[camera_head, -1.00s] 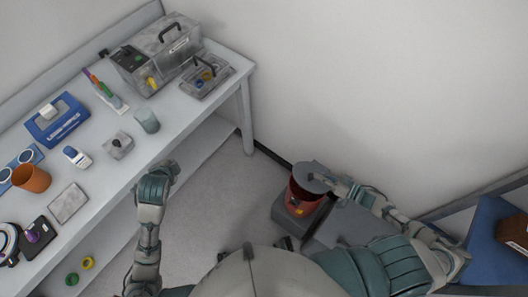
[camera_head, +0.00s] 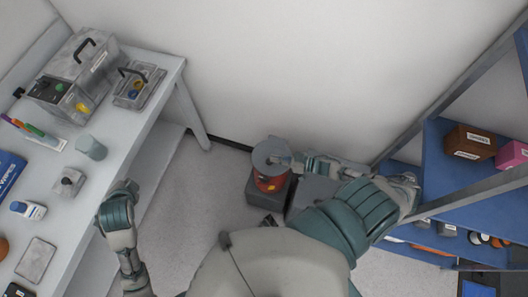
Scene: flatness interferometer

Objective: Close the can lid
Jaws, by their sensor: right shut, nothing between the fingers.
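The red can (camera_head: 268,183) stands on a dark grey block near the wall, right of the table. Its round grey lid (camera_head: 266,151) shows as a disc over the can's far side and hides most of the opening. I cannot tell whether it rests on the rim or stands raised. My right gripper (camera_head: 283,161) is shut and empty at the right edge of the lid. It looks very close to the lid, but contact is unclear. My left gripper (camera_head: 122,188) is beside the table's front edge, away from the can, and its fingers are not clear.
The white table (camera_head: 160,88) on the left holds a grey case (camera_head: 72,75), a small tray, a cup (camera_head: 91,147) and other items. A blue shelf unit (camera_head: 440,150) with boxes stands at the right. Grey floor is open between table and can.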

